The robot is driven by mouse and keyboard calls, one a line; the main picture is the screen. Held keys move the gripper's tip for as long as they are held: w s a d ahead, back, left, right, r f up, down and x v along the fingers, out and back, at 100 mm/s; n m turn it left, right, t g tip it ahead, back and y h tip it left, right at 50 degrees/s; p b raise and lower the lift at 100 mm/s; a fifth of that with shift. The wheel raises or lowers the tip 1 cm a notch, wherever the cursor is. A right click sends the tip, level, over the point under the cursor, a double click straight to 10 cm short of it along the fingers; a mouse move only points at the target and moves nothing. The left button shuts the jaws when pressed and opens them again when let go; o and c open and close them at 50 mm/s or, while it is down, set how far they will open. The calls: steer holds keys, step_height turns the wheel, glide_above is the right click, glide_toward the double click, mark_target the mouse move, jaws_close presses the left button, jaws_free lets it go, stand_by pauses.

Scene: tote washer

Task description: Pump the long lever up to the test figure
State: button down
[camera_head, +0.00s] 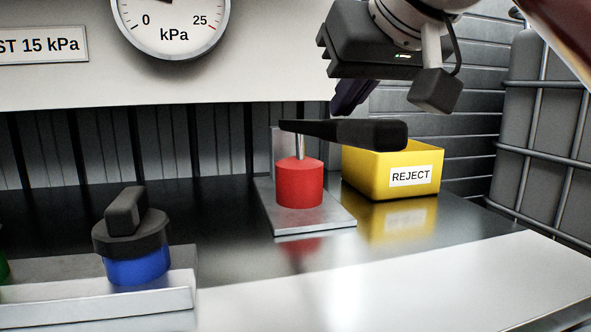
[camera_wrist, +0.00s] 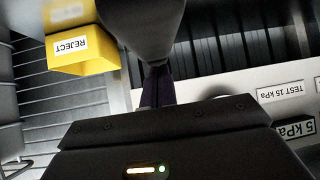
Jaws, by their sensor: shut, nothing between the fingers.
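The long black lever (camera_head: 365,133) extends right from a thin metal rod above the red pump body (camera_head: 299,186), roughly level. The pump stands on a grey metal plate (camera_head: 318,220). My gripper (camera_head: 347,104) is shut and empty, just above and behind the lever's grip; I cannot tell whether it touches. In the wrist view, the lever (camera_wrist: 145,22) is large and dark close in front of my fingers (camera_wrist: 158,88). The gauge (camera_head: 170,22) is cut off at the top and its reading is unclear. A sign (camera_head: 42,46) beside it, readable in the wrist view, says TEST 15 kPa (camera_wrist: 289,90).
A yellow REJECT bin (camera_head: 378,187) stands behind and right of the pump. A blue part with a black knob (camera_head: 137,265) sits on a grey tray (camera_head: 110,305) at front left. A caged tank (camera_head: 545,125) is at the right. The front right counter is clear.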

steer(key=shift+s+r+p, duration=0.1)
steer(key=shift+r+p, duration=2.45)
steer(key=shift+r, duration=0.6)
steer(key=c, duration=2.1)
jaws_free()
steer(key=s+d+r+m+h, duration=0.1)
steer(key=s+d+r, duration=0.1)
steer(key=s+r, duration=0.45)
steer(key=x, duration=0.4)
steer(key=b+x, duration=0.1)
steer(key=x, duration=0.4)
steer(key=shift+f, duration=0.45)
steer(key=shift+b, duration=0.3)
jaws_close()
